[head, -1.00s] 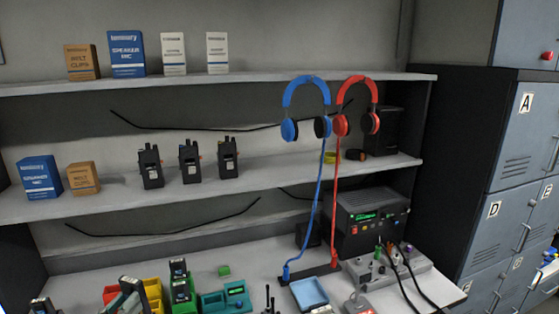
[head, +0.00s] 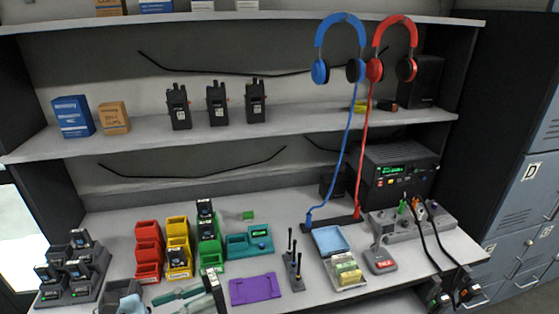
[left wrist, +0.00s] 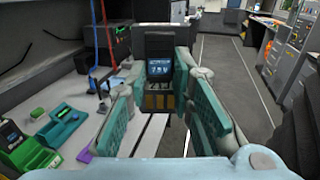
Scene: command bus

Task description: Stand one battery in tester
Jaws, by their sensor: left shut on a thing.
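My left gripper (head: 202,290) is at the front edge of the bench in the head view, its teal fingers partly cut off below. In the left wrist view, it (left wrist: 159,85) is shut on a dark battery (left wrist: 159,68) with a blue label and gold contacts. The teal tester (head: 240,247) with a small lit screen stands on the bench beside the green bin, beyond the gripper. It also shows at the left of the left wrist view (left wrist: 58,128). The battery is clear of the tester. My right gripper is not in view.
Red (head: 148,262), yellow (head: 179,262) and green (head: 211,258) bins stand left of the tester, with batteries in some. A purple tray (head: 256,289) lies in front of the tester. A charger (head: 75,275) with several batteries is at left. Headset cords hang behind.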

